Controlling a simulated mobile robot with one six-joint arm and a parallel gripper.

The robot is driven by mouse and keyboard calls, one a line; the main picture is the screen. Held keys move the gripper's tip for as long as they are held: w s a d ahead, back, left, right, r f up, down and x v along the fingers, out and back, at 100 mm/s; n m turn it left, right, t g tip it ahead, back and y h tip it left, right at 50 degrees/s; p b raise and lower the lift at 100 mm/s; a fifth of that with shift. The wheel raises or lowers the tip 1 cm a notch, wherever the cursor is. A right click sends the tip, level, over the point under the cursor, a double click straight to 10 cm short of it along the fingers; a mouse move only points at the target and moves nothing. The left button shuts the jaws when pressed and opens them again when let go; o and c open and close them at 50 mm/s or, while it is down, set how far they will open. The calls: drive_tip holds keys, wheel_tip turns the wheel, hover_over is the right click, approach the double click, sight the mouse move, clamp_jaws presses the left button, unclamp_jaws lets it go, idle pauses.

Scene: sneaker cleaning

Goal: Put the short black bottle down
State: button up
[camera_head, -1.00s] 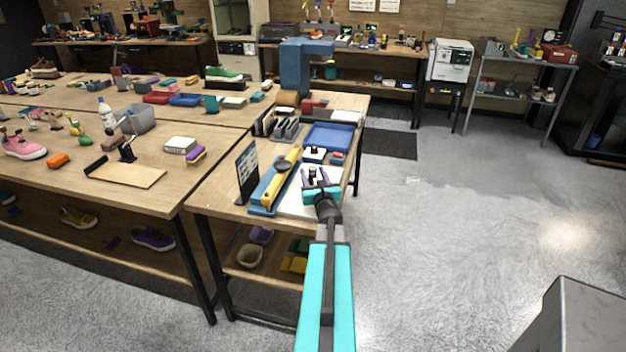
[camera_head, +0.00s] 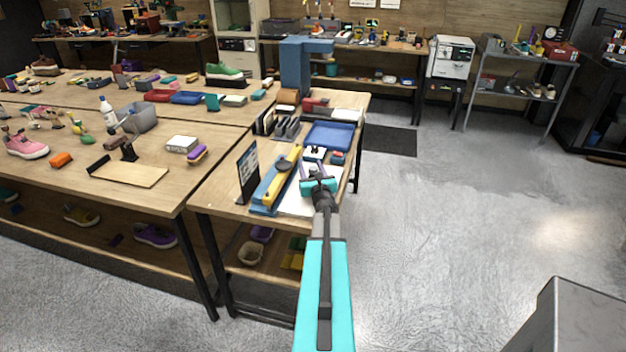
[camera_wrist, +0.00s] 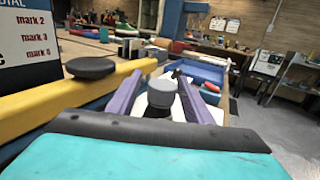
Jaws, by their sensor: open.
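The short black bottle (camera_wrist: 160,102) has a dark grey rounded cap and stands out between my gripper's two purple fingers in the wrist view. Gaps show on both sides of its cap; its lower part is hidden by the gripper's dark front edge. My gripper (camera_wrist: 160,76) is open around it. In the head view, my gripper (camera_head: 312,168) is over the white sheet (camera_head: 297,204) at the right side of the near table. The bottle is hard to make out there, and its base contact is hidden.
Left of my gripper are a yellow bar with a dark round knob on a blue base (camera_head: 276,180) and an upright printed board (camera_head: 247,172). A blue tray (camera_head: 328,135) lies beyond. The table's right edge is close, with open floor beyond it.

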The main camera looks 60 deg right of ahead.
clamp_jaws()
idle(0.3)
drive_tip(key=shift+r, duration=0.1)
drive_tip(key=shift+r+b, duration=0.35)
drive_tip(key=shift+r, duration=0.3)
drive_tip(key=s+a+r+p, duration=0.1)
drive_tip(key=s+a+r, duration=0.2)
drive_tip(key=s+a, duration=0.5)
drive_tip(key=s, duration=0.3)
drive_tip(key=shift+a+r, duration=0.15)
drive_tip(key=shift+r, duration=0.25)
